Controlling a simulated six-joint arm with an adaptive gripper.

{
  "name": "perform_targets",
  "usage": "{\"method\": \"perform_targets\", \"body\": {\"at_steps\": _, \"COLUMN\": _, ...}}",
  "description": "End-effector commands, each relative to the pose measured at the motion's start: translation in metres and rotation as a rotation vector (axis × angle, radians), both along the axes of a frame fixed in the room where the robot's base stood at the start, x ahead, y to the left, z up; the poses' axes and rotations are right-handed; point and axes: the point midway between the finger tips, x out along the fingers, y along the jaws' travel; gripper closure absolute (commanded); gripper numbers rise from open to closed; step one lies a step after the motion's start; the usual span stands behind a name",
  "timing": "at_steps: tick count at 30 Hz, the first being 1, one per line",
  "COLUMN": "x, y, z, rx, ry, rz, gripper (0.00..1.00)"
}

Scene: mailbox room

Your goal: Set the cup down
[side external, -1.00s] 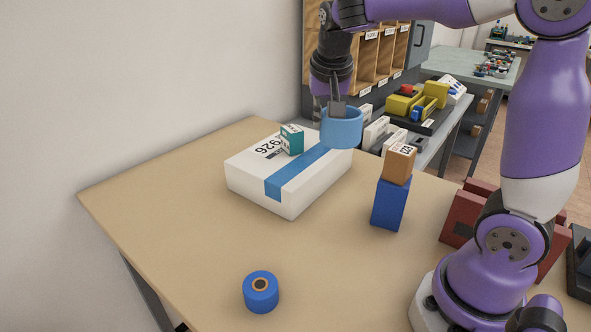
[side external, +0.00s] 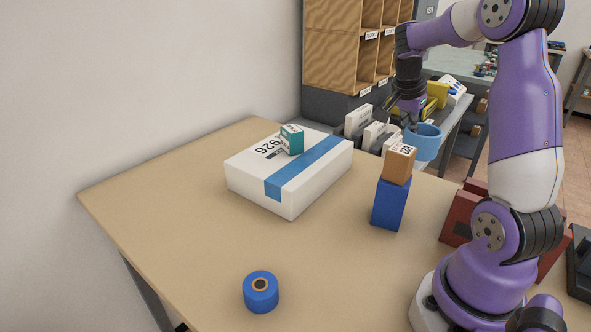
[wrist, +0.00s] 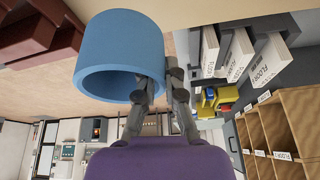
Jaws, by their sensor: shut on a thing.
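The light blue cup (side external: 426,146) is held in my gripper (side external: 407,122). In the side external view it hangs beside and behind the orange-brown block, to the right of the white parcel. It also shows in the wrist view (wrist: 112,85), where my gripper's fingers (wrist: 157,88) are shut on its wall. From the side the cup looks upright and raised; I cannot tell its exact height above the table (side external: 185,235).
An orange-brown block (side external: 398,165) stands on a blue block (side external: 389,203), close to the cup. A white parcel (side external: 240,180) with a teal box (side external: 291,139) on top lies left. A blue roll (side external: 261,291) stands in front. The table's front left is clear.

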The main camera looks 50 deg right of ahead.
Motion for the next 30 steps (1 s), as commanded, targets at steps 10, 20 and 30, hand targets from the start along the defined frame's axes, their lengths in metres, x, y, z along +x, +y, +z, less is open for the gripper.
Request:
{"method": "perform_targets", "body": {"at_steps": 10, "x": 0.000, "y": 0.001, "z": -0.062, "rx": 0.003, "ry": 0.002, "rz": 0.000, "gripper": 1.00}}
{"method": "perform_targets", "body": {"at_steps": 20, "x": 0.000, "y": 0.001, "z": -0.102, "rx": 0.003, "ry": 0.001, "rz": 0.001, "gripper": 1.00}}
{"method": "perform_targets", "body": {"at_steps": 30, "x": 0.000, "y": 0.001, "z": -0.105, "rx": 0.001, "ry": 0.000, "rz": 0.001, "gripper": 1.00}}
